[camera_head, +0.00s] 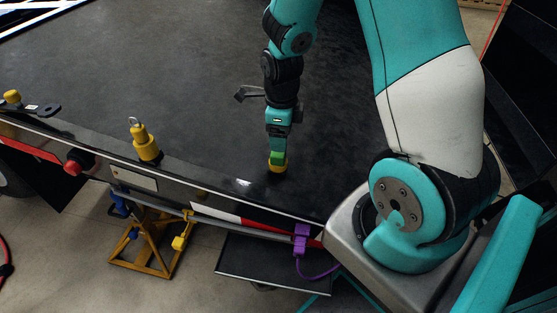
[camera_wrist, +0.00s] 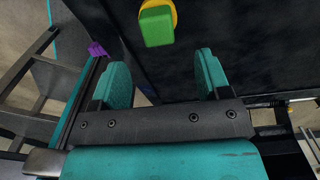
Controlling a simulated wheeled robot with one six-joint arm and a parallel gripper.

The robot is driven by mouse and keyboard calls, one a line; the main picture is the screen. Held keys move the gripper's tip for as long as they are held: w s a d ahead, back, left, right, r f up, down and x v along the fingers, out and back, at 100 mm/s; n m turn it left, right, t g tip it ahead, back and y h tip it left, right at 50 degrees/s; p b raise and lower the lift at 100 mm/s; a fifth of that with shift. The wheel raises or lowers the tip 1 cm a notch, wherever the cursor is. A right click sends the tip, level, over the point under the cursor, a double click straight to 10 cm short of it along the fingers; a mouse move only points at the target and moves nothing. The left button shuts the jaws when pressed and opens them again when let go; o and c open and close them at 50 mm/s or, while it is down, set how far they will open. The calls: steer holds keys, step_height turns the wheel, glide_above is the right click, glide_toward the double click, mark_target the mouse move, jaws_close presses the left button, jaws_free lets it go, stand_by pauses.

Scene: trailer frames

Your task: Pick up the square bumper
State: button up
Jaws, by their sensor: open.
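A green square block (camera_head: 277,157) sits on a round yellow base (camera_head: 277,169) near the front edge of the dark trailer deck (camera_head: 200,100). It looks like the square bumper. In the wrist view the green block (camera_wrist: 157,26) and part of the yellow base (camera_wrist: 173,7) show at the top, beyond the fingertips. My gripper (camera_head: 278,140) hangs over it in the head view and hides part of its top. In the wrist view my gripper (camera_wrist: 164,72) has its two teal fingers apart, with nothing between them. The block lies ahead of the gap, roughly in line with it.
A yellow cylinder with a ring (camera_head: 146,143) and a black handle piece (camera_head: 42,109) stand along the deck edge at left. A red knob (camera_head: 73,165) and a purple clamp (camera_head: 301,237) are on the front side. A yellow stand (camera_head: 150,245) is below. The deck behind is mostly clear.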

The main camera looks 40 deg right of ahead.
mark_target(278, 154)
steer(key=f, duration=0.2)
steer(key=f+b, duration=0.1)
steer(key=f, duration=0.4)
steer(key=shift+w+a, duration=0.25)
steer(key=shift+a, duration=0.05)
steer(key=c, duration=1)
